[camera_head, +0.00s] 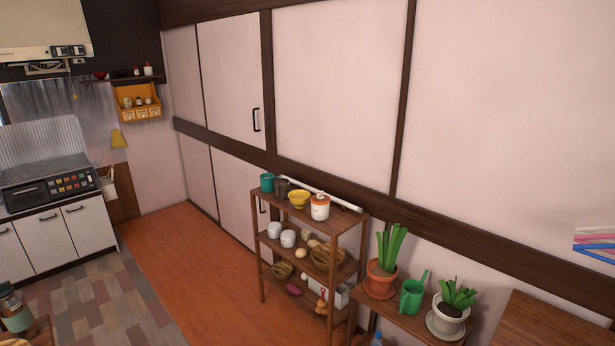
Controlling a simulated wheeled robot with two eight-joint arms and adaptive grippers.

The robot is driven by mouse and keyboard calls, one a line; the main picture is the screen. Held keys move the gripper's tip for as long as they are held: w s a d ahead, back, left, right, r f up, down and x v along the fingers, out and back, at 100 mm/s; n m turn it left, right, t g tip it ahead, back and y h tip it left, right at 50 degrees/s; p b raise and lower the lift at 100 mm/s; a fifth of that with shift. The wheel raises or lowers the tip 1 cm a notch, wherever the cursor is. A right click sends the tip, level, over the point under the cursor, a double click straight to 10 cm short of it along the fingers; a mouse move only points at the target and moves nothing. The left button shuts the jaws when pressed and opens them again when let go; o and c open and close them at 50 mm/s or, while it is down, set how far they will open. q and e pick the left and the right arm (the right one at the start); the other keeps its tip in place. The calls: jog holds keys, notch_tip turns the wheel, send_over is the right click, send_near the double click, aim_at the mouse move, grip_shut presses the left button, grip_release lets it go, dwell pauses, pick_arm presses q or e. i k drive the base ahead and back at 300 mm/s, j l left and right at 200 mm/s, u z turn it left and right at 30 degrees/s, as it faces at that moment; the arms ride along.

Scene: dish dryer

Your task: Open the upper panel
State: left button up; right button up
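Neither of my grippers is in view. An upper white panel (230,75) in a dark wooden frame is on the wall left of centre, with a black vertical handle (256,119) near its right edge. It looks flush with the wall and shut. A lower white panel (236,190) is below it, under a dark rail, with its handle partly behind the shelf. A grey appliance (52,182) with a button panel sits on the counter at the left. I cannot tell which of these the task means.
A wooden shelf (267,247) with cups, bowls and food stands before the wall. Potted plants (382,280) and a green watering can (412,295) are on a low table at right. The wooden floor (190,262) left of the shelf is clear.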

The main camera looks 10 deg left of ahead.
aim_at(229, 50)
jog(key=i+j+u, duration=0.15)
jog(key=i+u, duration=0.25)
jog(key=i, duration=0.3)
jog(key=i+u, duration=0.45)
jog(key=i, duration=0.2)
